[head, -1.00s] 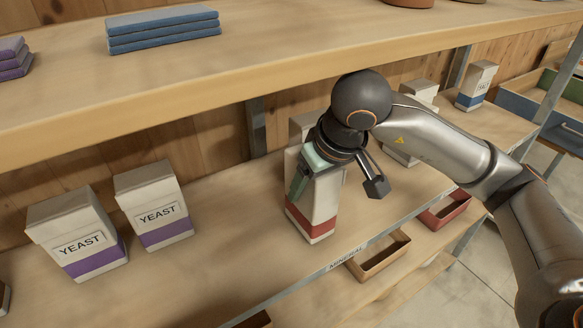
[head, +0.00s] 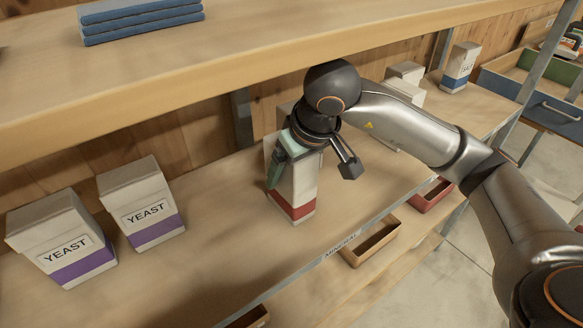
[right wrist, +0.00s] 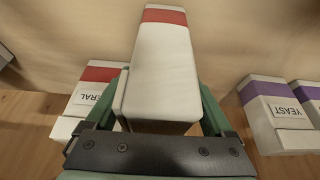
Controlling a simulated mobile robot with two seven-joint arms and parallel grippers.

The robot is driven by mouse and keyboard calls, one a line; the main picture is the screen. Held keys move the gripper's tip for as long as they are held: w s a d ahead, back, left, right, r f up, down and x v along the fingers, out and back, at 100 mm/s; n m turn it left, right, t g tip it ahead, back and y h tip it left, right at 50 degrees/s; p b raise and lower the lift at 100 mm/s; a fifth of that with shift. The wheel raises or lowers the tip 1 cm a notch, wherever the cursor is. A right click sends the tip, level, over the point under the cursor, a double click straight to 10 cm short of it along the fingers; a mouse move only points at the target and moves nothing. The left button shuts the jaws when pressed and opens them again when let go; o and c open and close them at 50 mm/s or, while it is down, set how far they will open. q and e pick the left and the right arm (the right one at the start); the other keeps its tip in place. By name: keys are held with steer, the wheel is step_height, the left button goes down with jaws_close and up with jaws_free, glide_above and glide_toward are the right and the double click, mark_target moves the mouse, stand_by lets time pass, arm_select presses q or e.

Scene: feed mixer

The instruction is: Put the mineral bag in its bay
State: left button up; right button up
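The mineral bag (head: 296,205) is a white box-shaped bag with a red band, upright at the mineral label (head: 342,245) on the shelf's front edge. My right gripper (head: 288,160) is at its upper part from above; one green finger lies along its side and the other is hidden. In the right wrist view the bag (right wrist: 163,75) fills the space between the green fingers, which look closed on its sides. I cannot tell whether its base touches the shelf. Another red-banded bag (right wrist: 88,95), lettered "ERAL", stands beside it in the right wrist view. My left gripper is not in view.
Two yeast bags (head: 143,205) with purple bands stand to the left. More white bags (head: 404,85) stand to the right. Small trays (head: 370,243) sit lower in front. Shelf between yeast and mineral is clear.

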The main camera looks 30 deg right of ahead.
steer(key=shift+o, duration=0.7)
arm_select(q)
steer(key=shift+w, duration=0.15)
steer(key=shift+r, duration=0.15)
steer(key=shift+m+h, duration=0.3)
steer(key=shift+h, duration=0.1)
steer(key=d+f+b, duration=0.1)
steer(key=b, duration=0.1)
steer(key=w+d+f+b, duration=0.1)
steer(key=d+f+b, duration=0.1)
steer(key=b, duration=0.1)
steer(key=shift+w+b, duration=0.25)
steer(key=shift+b, duration=0.05)
arm_select(e)
steer(key=s+d+r, duration=0.1)
steer(key=s, duration=1.1)
steer(key=shift+s+d+r, duration=0.15)
steer(key=shift+d, duration=0.2)
